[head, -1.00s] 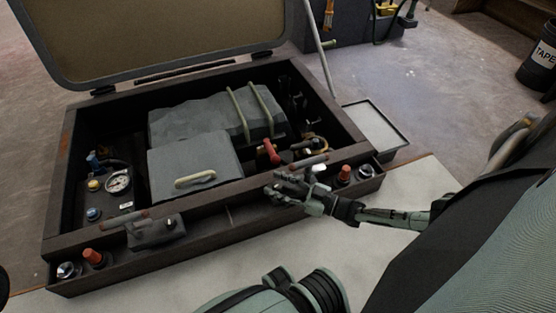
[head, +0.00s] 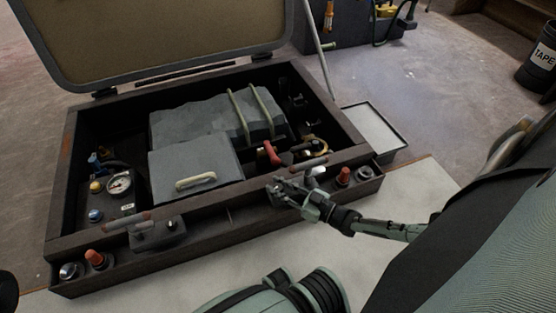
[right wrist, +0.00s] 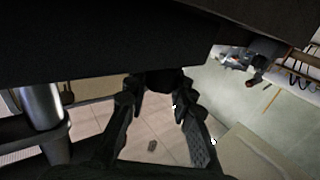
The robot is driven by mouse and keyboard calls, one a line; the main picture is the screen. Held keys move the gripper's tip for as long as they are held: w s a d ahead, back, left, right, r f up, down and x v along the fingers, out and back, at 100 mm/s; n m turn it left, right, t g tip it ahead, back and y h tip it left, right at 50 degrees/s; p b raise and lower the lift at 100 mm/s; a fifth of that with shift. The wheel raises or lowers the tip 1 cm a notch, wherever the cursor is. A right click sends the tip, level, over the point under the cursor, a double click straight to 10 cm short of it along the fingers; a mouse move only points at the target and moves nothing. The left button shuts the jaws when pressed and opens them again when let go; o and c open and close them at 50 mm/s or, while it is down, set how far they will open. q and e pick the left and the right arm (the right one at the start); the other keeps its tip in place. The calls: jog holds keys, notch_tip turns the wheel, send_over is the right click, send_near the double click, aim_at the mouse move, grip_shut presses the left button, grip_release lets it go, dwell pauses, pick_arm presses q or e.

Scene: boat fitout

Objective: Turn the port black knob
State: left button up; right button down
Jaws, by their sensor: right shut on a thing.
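My right gripper (head: 282,190) is at the front face of the dark open box, on its right half. In the right wrist view its two fingers (right wrist: 155,108) close from both sides on a dark, rounded knob (right wrist: 162,80) under a black overhanging edge. The knob is mostly in shadow, and in the head view the gripper hides it. I cannot tell which way it is turned. My left gripper is not in view.
A similar red knob (head: 97,258) and a dark block (head: 160,234) are at the left. The lid (head: 165,45) stands open. Pale surface (head: 420,185) lies in front.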

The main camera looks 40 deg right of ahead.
jog(key=shift+m+t+h+p, duration=0.5)
jog(key=shift+m+h, duration=0.65)
jog(key=shift+h, duration=0.6)
jog(key=shift+m+t+h+p, duration=0.3)
jog(key=shift+m+h+p, duration=0.4)
jog(key=shift+m+h, duration=0.75)
jog(key=shift+h, duration=0.7)
jog(key=c, duration=1.3)
grip_release()
jog(key=s, duration=1.2)
jog(key=shift+a, duration=0.1)
